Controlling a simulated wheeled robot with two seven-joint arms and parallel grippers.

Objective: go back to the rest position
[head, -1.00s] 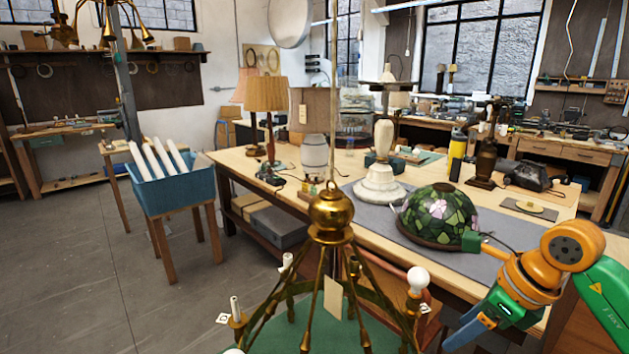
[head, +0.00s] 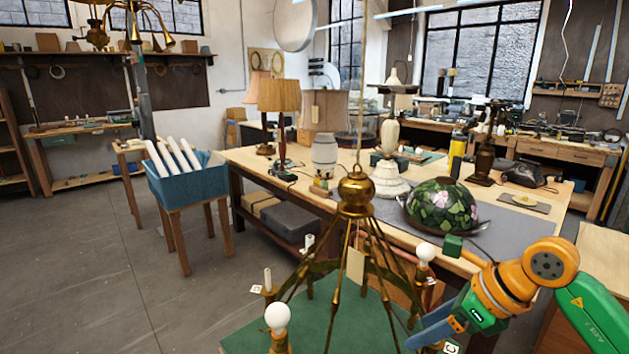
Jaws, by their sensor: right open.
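My right gripper (head: 428,328), with blue fingers, is at the lower right beside the brass chandelier (head: 356,196). It is open, and I see nothing held in it. Its fingers are partly cut off or overlapped near the chandelier's right arms, and I cannot tell whether they touch. The chandelier hangs over a green surface (head: 245,340), with a white bulb (head: 277,317) at the front left and another bulb (head: 426,252) at the right. A paper tag (head: 355,264) hangs from it. My left gripper is not in view.
A wooden workbench (head: 240,158) behind holds a stained-glass shade (head: 442,205), a white lamp base (head: 388,178) and several other lamps. A blue bin (head: 190,187) with white tubes stands on a stand at the left. The grey floor (head: 80,270) at the left is clear.

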